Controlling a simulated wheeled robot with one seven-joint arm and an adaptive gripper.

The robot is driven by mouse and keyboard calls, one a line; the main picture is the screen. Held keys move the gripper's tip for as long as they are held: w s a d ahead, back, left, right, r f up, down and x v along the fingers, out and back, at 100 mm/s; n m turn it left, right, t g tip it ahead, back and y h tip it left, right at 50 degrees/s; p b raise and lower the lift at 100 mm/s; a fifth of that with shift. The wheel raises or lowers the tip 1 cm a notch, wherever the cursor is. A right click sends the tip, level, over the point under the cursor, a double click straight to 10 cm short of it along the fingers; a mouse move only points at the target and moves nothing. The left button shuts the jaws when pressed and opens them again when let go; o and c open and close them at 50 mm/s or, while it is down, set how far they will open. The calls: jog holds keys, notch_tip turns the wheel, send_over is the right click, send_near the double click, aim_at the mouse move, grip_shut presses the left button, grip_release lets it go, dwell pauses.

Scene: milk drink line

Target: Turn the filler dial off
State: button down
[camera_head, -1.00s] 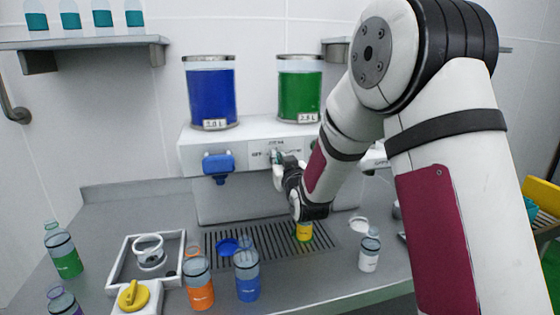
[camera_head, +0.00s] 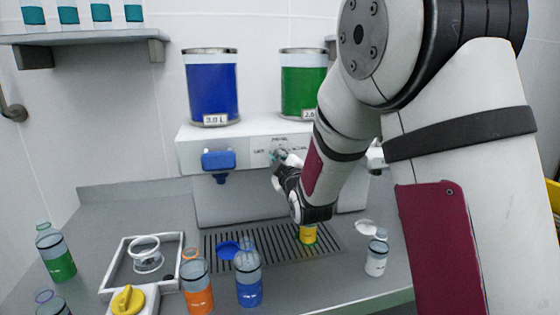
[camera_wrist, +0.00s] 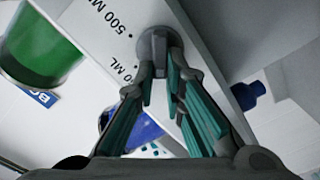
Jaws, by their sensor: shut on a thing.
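The filler dial (camera_wrist: 154,44) is a grey knob on the filler's white front panel, with "500 ML" and another partly cut-off ML mark printed beside it. My gripper (camera_wrist: 160,62) has its teal-padded fingers closed on the dial, one on each side. In the head view my gripper (camera_head: 282,158) reaches the middle of the filler (camera_head: 205,162) front and hides most of the dial. I cannot tell which mark the dial points to.
A blue tank (camera_head: 211,90) and a green tank (camera_head: 302,82) stand on the filler. A blue spout (camera_head: 218,160) sticks out left of the dial. Orange (camera_head: 197,290), blue (camera_head: 248,285) and white (camera_head: 376,255) bottles stand near the front. The left counter has free room.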

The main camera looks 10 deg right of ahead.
jog(key=shift+f+n, duration=0.1)
jog(key=shift+n, duration=0.5)
jog(key=c, duration=1.7)
grip_release()
jog(key=shift+o, duration=0.2)
jog(key=s, duration=1.2)
